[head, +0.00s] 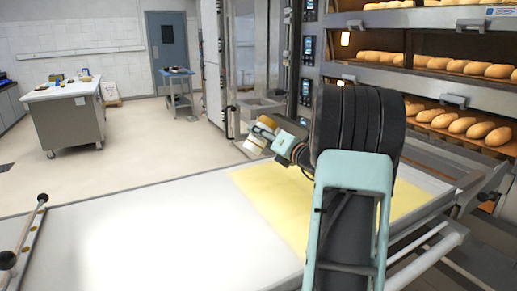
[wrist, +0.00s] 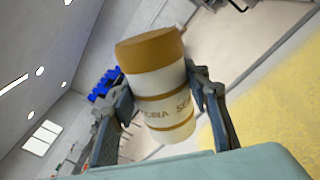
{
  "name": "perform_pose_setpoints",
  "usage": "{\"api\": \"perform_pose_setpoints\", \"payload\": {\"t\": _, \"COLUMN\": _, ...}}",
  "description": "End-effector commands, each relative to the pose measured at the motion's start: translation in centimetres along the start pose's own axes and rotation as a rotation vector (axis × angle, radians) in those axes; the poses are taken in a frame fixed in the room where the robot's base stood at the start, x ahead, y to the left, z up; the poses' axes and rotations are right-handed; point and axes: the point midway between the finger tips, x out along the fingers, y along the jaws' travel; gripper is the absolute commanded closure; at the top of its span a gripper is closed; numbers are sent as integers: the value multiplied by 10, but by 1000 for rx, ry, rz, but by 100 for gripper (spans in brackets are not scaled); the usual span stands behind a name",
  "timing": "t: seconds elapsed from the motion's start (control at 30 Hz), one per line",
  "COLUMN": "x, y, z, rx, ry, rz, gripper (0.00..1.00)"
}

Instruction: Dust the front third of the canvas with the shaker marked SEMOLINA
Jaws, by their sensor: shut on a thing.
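The shaker (wrist: 160,88) is a white cylinder with an orange-brown cap and bands. Its lettering is partly visible and reads about "LINA" and "SE", which fits SEMOLINA. My gripper (wrist: 158,100) is shut on its sides, one finger left and one right. In the head view my gripper (head: 262,132) holds it tilted above the far edge of the canvas (head: 130,235). The canvas is a long pale sheet. A pale yellow area (head: 270,200) covers its right part, partly hidden by my arm; I cannot tell whether this is powder or colour.
Deck ovens with several loaves (head: 465,125) stand at the right, behind my arm. A bar with dark knobs (head: 30,235) lies at the canvas's left end. A worktable (head: 65,112) and a small blue-topped stand (head: 178,85) are farther back, with open floor between.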

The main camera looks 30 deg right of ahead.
Motion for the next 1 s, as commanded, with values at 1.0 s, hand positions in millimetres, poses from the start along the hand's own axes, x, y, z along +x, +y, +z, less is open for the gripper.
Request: {"api": "perform_pose_setpoints", "payload": {"t": 1.0, "x": 0, "y": -5, "z": 44, "rx": -705, "ry": -2, "rz": 1, "gripper": 88}}
